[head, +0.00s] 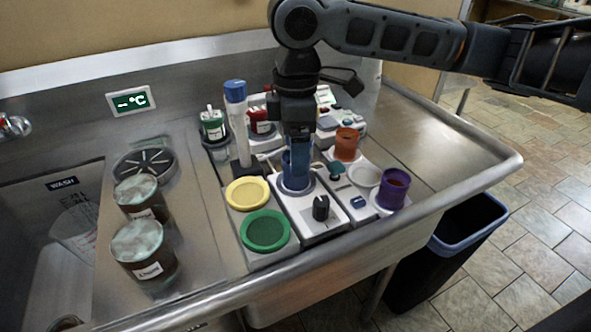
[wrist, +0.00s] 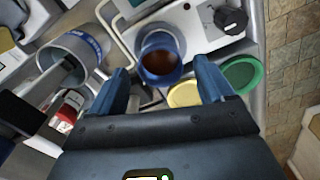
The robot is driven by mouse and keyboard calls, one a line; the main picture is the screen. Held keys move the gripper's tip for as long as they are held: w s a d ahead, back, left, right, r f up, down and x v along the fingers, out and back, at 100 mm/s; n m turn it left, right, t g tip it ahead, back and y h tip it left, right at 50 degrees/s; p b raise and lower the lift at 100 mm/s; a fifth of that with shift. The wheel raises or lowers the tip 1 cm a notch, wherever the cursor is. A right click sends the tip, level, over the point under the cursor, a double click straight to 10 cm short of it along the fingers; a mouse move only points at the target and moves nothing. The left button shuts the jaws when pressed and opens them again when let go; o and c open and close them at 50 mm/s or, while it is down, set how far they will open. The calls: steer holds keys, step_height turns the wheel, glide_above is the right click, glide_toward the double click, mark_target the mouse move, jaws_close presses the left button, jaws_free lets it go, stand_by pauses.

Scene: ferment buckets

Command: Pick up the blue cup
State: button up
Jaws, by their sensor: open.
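The blue cup (wrist: 160,57) stands upright in the wrist view, its open mouth showing a dark brown inside. In the head view the blue cup (head: 288,166) is on the round plate of a white device with a black knob (head: 321,207), partly hidden by my gripper. My gripper (head: 298,152) points down directly over the cup. In the wrist view my gripper (wrist: 161,70) is open, with one blue finger to each side and the cup seen between and just beyond the tips. Whether the fingers touch the cup cannot be told.
A tall blue-topped cylinder (head: 236,115) stands close left of my gripper. Yellow (head: 247,193) and green (head: 265,230) discs lie in front. An orange cup (head: 346,143) and purple cup (head: 393,188) are at right. Two dark jars (head: 144,250) stand left, near the sink.

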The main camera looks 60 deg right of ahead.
steer(key=shift+f, duration=0.5)
steer(key=c, duration=1.5)
